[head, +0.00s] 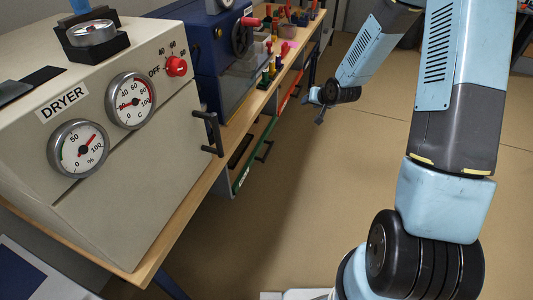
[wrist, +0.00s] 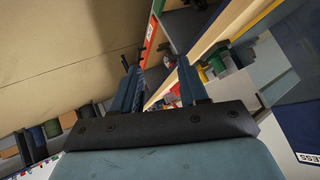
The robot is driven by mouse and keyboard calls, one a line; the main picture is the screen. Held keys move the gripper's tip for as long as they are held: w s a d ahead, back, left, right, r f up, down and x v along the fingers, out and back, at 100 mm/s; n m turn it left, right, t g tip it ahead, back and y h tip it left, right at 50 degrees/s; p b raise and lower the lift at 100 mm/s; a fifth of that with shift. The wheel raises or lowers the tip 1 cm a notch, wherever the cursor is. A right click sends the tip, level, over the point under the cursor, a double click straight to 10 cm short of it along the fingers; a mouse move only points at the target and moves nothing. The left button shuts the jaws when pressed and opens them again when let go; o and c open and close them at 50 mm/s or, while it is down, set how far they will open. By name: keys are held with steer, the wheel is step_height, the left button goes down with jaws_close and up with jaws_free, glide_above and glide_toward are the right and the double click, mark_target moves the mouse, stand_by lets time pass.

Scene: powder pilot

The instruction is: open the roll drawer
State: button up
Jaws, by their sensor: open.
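Under the bench, in the head view, there is a drawer front with a green strip (head: 257,154) and a dark bar handle (head: 264,151). Farther along is another front with a red strip (head: 289,97). I cannot tell which is the roll drawer; the lettering is too small to read. My gripper (head: 320,118) hangs in the air over the floor, to the right of the drawer fronts and apart from them. In the wrist view, its two fingers (wrist: 158,78) are spread with nothing between them. An orange-red front (wrist: 150,42) with a white label shows beyond the fingertips.
The cream dryer (head: 140,150) with dials and a dark handle stands on the wooden bench (head: 195,180) at the near left. A blue machine (head: 215,55) and several small colored items stand farther along. The tan floor (head: 300,210) right of the bench is clear.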

steer(key=w+a+f+m+y, duration=0.15)
steer(key=a+f, duration=0.25)
steer(key=f, duration=0.6)
steer(key=m+t+y, duration=0.2)
steer(key=m+t, duration=0.4)
steer(key=m, duration=0.3)
glide_toward(268, 151)
steer(key=shift+h, duration=0.25)
steer(key=x, duration=1)
steer(key=shift+w+a+f, duration=0.1)
steer(key=shift+a+f, duration=0.05)
steer(key=shift+f, duration=0.25)
jaws_close()
